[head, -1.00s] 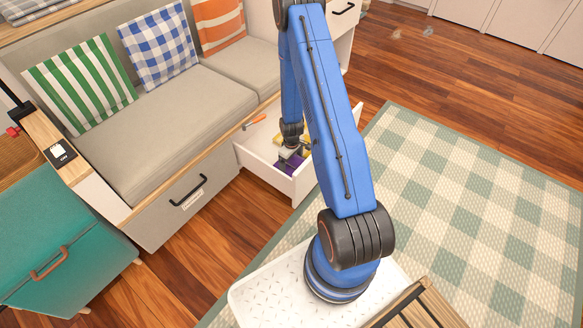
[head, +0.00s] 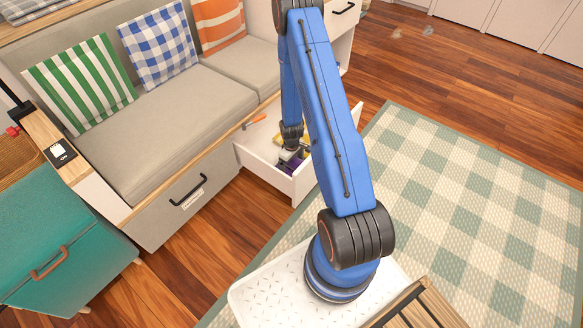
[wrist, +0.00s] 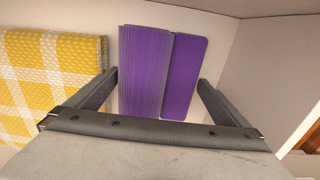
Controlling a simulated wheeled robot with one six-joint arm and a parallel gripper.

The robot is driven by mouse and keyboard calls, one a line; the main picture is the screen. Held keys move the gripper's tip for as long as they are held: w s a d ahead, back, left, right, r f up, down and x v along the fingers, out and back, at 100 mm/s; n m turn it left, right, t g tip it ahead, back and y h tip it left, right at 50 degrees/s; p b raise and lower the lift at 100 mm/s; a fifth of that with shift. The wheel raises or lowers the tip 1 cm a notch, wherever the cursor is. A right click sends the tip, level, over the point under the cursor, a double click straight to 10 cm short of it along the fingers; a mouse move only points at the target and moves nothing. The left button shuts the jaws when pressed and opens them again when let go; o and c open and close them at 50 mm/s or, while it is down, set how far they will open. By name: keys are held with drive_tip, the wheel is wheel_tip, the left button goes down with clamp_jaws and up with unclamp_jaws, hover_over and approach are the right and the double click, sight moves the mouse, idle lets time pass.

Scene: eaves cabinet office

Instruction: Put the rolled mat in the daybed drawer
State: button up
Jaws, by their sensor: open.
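The purple rolled mat (wrist: 143,72) lies on the pale floor of the open daybed drawer (head: 264,170). In the wrist view it shows as a ridged strip and a smooth strip side by side. In the head view only a little of the mat (head: 293,168) shows under my gripper (head: 289,156). My gripper is inside the drawer, low over the mat. In the wrist view its two fingers (wrist: 156,92) are spread wide, one on each side of the mat, with gaps between. The far end of the mat lies beyond the fingertips.
A yellow-and-white checked cloth (wrist: 55,75) lies left of the mat in the drawer. An orange-handled item (head: 254,122) is near the drawer's back left. Drawer walls (wrist: 255,60) stand close on the right. A green checked rug (head: 460,200) lies beside the daybed (head: 170,130).

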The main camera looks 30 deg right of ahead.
drive_tip(key=s+a+r+m+t, duration=0.1)
drive_tip(key=s+a+r, duration=0.15)
drive_tip(key=r, duration=1.25)
drive_tip(key=s+a+r, duration=0.1)
drive_tip(key=a+r, duration=0.2)
drive_tip(key=r, duration=1.2)
drive_tip(key=s+a+r+m+t, duration=0.1)
drive_tip(key=s+a+r, duration=0.15)
drive_tip(key=r, duration=1.15)
drive_tip(key=s+a+r+m+t, duration=0.1)
drive_tip(key=s+a+r, duration=0.3)
drive_tip(key=s+r, duration=0.4)
drive_tip(key=s+a+r+m+t, duration=0.1)
drive_tip(key=s+a+r, duration=0.3)
drive_tip(key=s+r, duration=0.5)
drive_tip(key=s, duration=0.7)
drive_tip(key=shift+s+a+r+t, duration=0.2)
drive_tip(key=shift+s+a+t, duration=0.05)
drive_tip(key=shift+t, duration=0.15)
